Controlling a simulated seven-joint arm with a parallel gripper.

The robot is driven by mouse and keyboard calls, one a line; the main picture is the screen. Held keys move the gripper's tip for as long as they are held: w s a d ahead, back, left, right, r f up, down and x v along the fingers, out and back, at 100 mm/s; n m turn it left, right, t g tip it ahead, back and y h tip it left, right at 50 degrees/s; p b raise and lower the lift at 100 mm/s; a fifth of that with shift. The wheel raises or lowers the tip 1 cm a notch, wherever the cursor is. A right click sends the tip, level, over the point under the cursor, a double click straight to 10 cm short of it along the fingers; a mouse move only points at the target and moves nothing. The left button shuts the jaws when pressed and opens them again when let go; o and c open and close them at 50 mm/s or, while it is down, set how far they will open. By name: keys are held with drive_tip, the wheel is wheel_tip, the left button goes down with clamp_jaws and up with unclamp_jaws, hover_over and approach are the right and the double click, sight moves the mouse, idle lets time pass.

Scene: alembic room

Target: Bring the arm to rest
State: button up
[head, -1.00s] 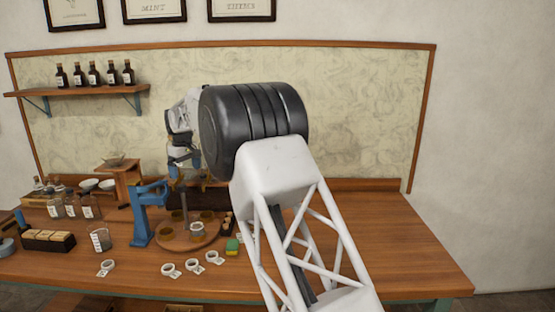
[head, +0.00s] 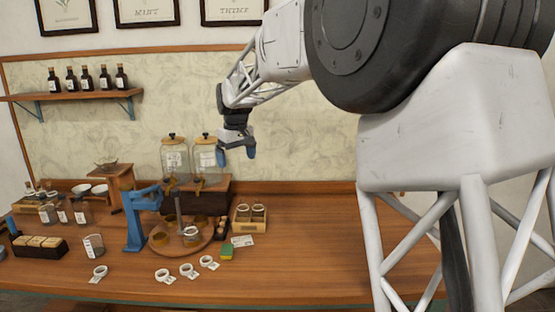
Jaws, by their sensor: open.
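My gripper (head: 237,157) hangs from the raised arm, pointing down, in the upper middle of the head view. Its two blue fingertips are apart, and nothing shows between them. It is in the air above the bench, in front of or beside the right one of two glass jars with taps (head: 174,158). The large white and black arm links fill the right side of the view and hide the bench's right end.
The wooden bench (head: 310,235) is bare right of the crate of small jars (head: 249,217). A round wooden tray (head: 199,247) and a blue press-like stand (head: 136,220) stand mid-bench. Several white rings with tags lie along the front. A bottle shelf (head: 80,95) hangs at left.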

drive_tip(key=s+d+r+m+t, duration=0.1)
drive_tip(key=s+d+m, duration=0.3)
drive_tip(key=s+d, duration=1.85)
drive_tip(key=s+d+f+m, duration=0.1)
drive_tip(key=s+d+f, duration=0.1)
drive_tip(key=s, duration=0.7)
drive_tip(key=s+d+f+m, duration=0.1)
drive_tip(key=s+d+f, duration=0.2)
drive_tip(key=s, duration=0.6)
drive_tip(key=s+d+f+m, duration=0.2)
drive_tip(key=s+f, duration=0.4)
drive_tip(key=s, duration=0.4)
drive_tip(key=shift+d+f+t, duration=0.2)
drive_tip(key=shift+d+t, duration=0.2)
drive_tip(key=shift+d, duration=0.35)
